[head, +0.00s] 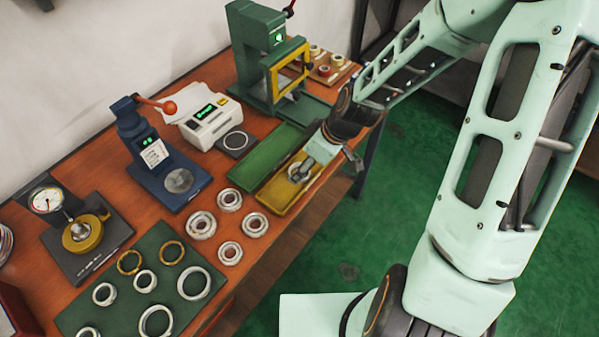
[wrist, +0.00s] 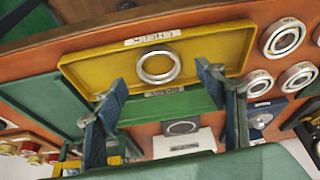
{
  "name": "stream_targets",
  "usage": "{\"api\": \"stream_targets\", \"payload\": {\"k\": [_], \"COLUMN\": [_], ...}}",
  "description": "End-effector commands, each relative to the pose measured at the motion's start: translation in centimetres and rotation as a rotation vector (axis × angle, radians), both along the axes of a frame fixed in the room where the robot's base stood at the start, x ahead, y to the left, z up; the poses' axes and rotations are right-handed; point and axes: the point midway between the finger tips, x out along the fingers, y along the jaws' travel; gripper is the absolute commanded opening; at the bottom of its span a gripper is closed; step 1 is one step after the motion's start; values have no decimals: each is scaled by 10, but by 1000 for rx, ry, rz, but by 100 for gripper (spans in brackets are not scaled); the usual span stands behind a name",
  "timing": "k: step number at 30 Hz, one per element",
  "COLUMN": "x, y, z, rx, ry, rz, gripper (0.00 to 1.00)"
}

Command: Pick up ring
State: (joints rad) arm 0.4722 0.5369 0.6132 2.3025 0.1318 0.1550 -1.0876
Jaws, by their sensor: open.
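A silver ring (head: 300,172) lies in the yellow tray (head: 276,197) at the bench's front edge. In the wrist view the ring (wrist: 158,64) lies flat near the middle of the yellow tray (wrist: 95,66), beside its label. My gripper (head: 318,157) is above the tray and partly covers it in the head view. In the wrist view my gripper (wrist: 161,76) is open and empty, with one finger to each side of the ring in the picture. The fingertips appear above the ring; the exact height is hard to tell.
A green tray (head: 262,154) adjoins the yellow one. Several bearings (head: 202,225) stand to the left, and a green mat (head: 118,268) holds more rings. A blue press (head: 165,165), a white device (head: 210,120) and a green press (head: 258,55) stand behind.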

Motion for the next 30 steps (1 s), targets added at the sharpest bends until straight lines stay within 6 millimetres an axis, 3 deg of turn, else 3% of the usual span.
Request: {"api": "stream_targets", "payload": {"k": [6,16,28,30], "x": [7,9,8,9], "y": [10,10,10,10], "z": [-24,-29,-29,-28], "rx": [1,-1,-1,-1], "ry": [2,-1,-1,-1], "rz": [2,0,0,0], "gripper": [64,64,22,20]}}
